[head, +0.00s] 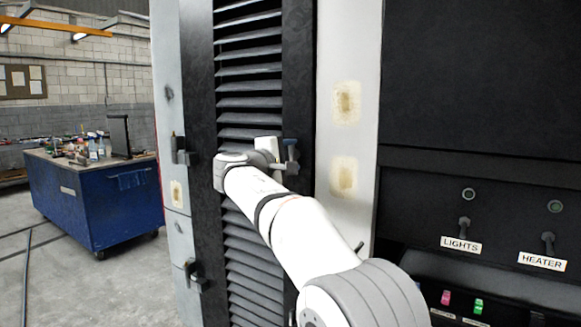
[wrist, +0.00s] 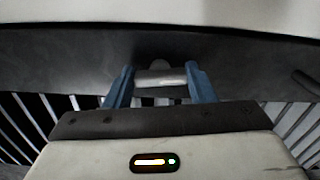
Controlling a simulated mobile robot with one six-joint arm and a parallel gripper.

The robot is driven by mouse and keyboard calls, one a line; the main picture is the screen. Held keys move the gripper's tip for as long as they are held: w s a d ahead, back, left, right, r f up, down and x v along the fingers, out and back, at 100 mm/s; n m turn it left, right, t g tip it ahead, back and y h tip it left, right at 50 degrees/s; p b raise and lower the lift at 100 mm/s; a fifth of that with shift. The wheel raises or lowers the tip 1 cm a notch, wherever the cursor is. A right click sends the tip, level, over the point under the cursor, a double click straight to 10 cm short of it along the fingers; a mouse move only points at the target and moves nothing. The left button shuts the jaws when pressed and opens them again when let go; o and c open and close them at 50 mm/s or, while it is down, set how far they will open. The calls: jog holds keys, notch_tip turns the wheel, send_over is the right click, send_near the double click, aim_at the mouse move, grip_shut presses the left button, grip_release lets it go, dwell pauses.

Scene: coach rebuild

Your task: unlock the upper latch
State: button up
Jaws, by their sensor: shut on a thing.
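The upper latch is on the right side of the dark louvered door (head: 249,75), mostly hidden behind my gripper in the head view. In the wrist view a light metal bar of the upper latch (wrist: 160,78) lies crosswise between my blue fingers. My gripper (wrist: 160,82) is shut on this bar, one finger at each end. In the head view my gripper (head: 287,152) is at the door's right edge, with a blue finger showing. Whether the latch is locked cannot be told.
Dark fittings (head: 183,151) stick out on the door's left side, with another lower down (head: 194,274). A white post with stained patches (head: 345,102) stands to the right, then a dark panel with LIGHTS and HEATER switches (head: 464,228). A blue workbench (head: 95,205) stands far left on open floor.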

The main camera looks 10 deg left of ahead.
jog(key=shift+f+m+b, duration=0.15)
jog(key=shift+m+b, duration=0.25)
jog(key=shift+m, duration=0.3)
jog(key=o, duration=1)
jog(key=shift+s, duration=0.1)
jog(key=b+v, duration=0.1)
jog(key=v, duration=0.6)
jog(key=shift+s+a, duration=0.1)
jog(key=shift+s, duration=0.2)
